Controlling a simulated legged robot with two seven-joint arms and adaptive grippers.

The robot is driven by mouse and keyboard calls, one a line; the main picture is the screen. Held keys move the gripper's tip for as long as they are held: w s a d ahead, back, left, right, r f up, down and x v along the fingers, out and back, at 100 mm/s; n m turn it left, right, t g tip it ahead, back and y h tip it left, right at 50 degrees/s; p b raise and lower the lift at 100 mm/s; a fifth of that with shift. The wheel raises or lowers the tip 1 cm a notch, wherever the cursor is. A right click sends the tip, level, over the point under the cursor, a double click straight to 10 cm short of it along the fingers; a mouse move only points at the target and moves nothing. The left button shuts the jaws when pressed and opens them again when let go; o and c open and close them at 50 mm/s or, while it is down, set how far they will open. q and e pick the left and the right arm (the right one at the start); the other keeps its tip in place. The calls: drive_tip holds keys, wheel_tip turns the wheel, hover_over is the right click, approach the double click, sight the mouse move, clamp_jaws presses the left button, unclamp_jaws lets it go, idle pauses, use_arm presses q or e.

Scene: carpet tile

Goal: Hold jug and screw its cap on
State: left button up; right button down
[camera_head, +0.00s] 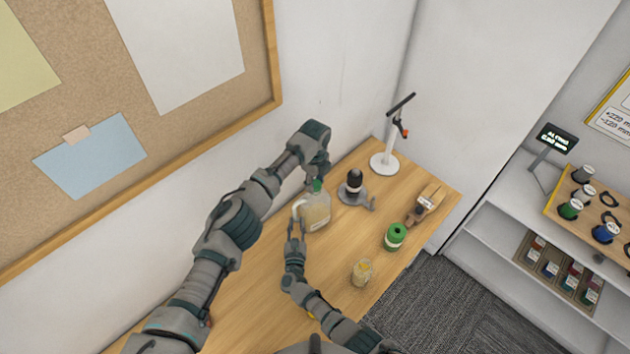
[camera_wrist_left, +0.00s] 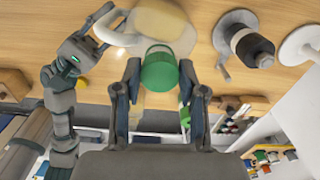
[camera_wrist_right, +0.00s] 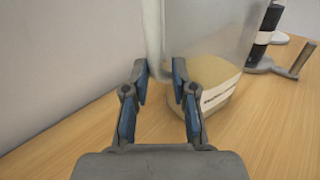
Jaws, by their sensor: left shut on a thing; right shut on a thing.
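The translucent jug (camera_head: 318,214) stands upright on the wooden table (camera_head: 262,290), with yellowish contents low inside. It also shows in the right wrist view (camera_wrist_right: 220,50). My right gripper (camera_wrist_right: 160,88) is shut on its pale handle (camera_wrist_right: 154,38), on the jug's left side in the head view. The green cap (camera_wrist_left: 159,70) is between the fingers of my left gripper (camera_wrist_left: 160,84), which is shut on it from above. In the head view the cap (camera_head: 317,186) is at the jug's mouth. The neck is hidden, so I cannot tell how far the cap is seated.
A dark device on a grey base (camera_head: 354,183) stands right of the jug. A white stand (camera_head: 384,163) is behind it. A green spool (camera_head: 395,236), a small jar (camera_head: 361,272) and a wooden block (camera_head: 427,203) sit nearer the table's right edge. The wall runs close behind the jug.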

use_arm(q)
drive_tip(key=shift+f, duration=0.55)
drive_tip(key=m, duration=0.5)
drive_tip(key=shift+m, duration=0.4)
drive_tip(key=m, duration=0.7)
drive_tip(key=shift+w, duration=0.1)
drive_tip(key=o, duration=0.7)
drive_tip(key=shift+r, duration=2.25)
